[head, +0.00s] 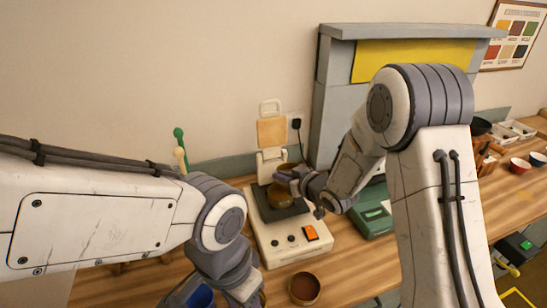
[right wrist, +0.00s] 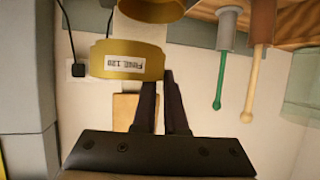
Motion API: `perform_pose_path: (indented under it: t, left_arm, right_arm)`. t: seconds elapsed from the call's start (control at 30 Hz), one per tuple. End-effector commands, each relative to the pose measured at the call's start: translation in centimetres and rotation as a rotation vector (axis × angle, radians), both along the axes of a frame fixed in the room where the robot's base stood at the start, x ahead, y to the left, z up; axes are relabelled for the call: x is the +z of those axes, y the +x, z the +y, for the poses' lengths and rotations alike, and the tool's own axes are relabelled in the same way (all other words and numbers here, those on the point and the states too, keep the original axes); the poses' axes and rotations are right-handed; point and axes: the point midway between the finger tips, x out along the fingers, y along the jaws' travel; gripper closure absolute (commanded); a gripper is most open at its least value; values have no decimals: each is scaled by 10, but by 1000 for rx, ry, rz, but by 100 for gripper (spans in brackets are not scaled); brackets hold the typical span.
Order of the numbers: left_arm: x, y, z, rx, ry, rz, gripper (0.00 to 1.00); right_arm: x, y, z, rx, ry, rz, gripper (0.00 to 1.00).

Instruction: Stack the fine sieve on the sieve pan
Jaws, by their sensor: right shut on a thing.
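The fine sieve (right wrist: 103,61), a brass ring with a white label reading "FINE 120", is between the fingertips of my right gripper (right wrist: 158,78) in the right wrist view. My right gripper is shut on it. Another brass round piece (right wrist: 153,9), likely the sieve pan, is cut off by the top edge there, with a visible gap to the sieve. In the head view my right gripper (head: 292,177) is over the shaker's dark plate (head: 279,207), with brass (head: 282,196) just below it; sieve and pan are hard to separate. My left gripper (head: 228,287) is low at the bottom, its fingertips hidden.
The white shaker (head: 285,241) has an orange switch, with a raised clamp (head: 271,131) behind. A green device (head: 374,220) stands to its right. A brown pot (head: 304,288) and a blue cup (head: 201,297) are in front. Pestles (head: 180,143) stand behind left.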

Motion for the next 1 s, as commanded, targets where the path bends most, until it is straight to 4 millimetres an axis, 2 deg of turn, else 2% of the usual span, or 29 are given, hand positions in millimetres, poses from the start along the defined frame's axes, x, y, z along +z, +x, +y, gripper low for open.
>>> perform_pose_path:
  t: [0.03, 0.23, 0.8, 1.0]
  left_arm:
    - [12, 0, 0, 0, 0, 0, 50]
    - [12, 0, 0, 0, 0, 0, 50]
    - [-31, 0, 0, -2, 1, 1, 50]
    - [-34, 0, 0, -2, 1, 1, 50]
  right_arm:
    - [13, 2, 11, 42, -1, 0, 100]
    - [12, 3, 25, 102, -1, 6, 100]
    - [-39, 3, 24, 99, 0, 5, 100]
    - [-44, 3, 24, 99, 1, 4, 100]
